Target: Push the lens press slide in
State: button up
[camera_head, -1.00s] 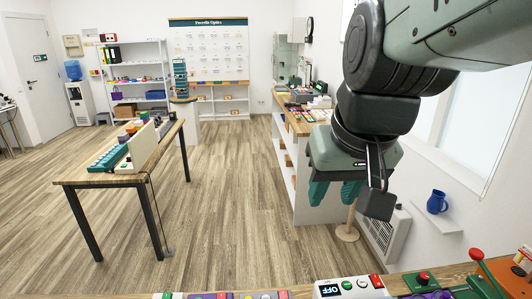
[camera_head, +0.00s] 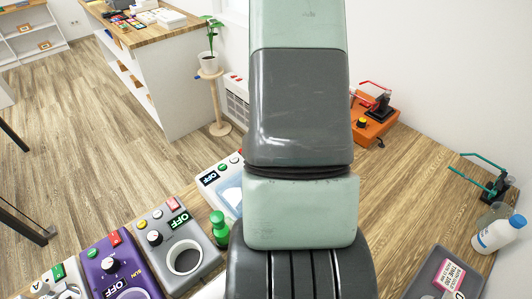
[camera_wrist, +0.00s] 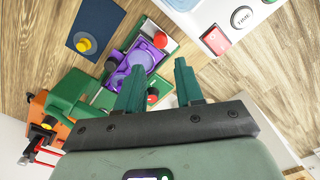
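In the wrist view a purple piece (camera_wrist: 150,54) with round parts sits on a green base (camera_wrist: 98,98), beside red round knobs or buttons. It may be the lens press slide, but no label shows. I cannot tell how far in it sits. My gripper (camera_wrist: 160,66) has two green fingers, spread apart with nothing visible between them. In the picture the fingertips lie at the purple piece's right and lower side; contact cannot be told. In the head view my arm covers the gripper and the purple piece.
An orange device (camera_head: 372,128) with a red lever stands behind my arm. A white device (camera_head: 207,186), grey device (camera_head: 155,222) and purple device (camera_head: 105,262) line the left. A green knob (camera_head: 219,228) stands close to my arm. At right are a bottle (camera_head: 497,236) and grey tray (camera_head: 427,283).

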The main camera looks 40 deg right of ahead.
notch_tip(320, 180, down, 10)
jog(key=shift+f, duration=0.1)
jog(key=shift+c, duration=0.4)
grip_shut()
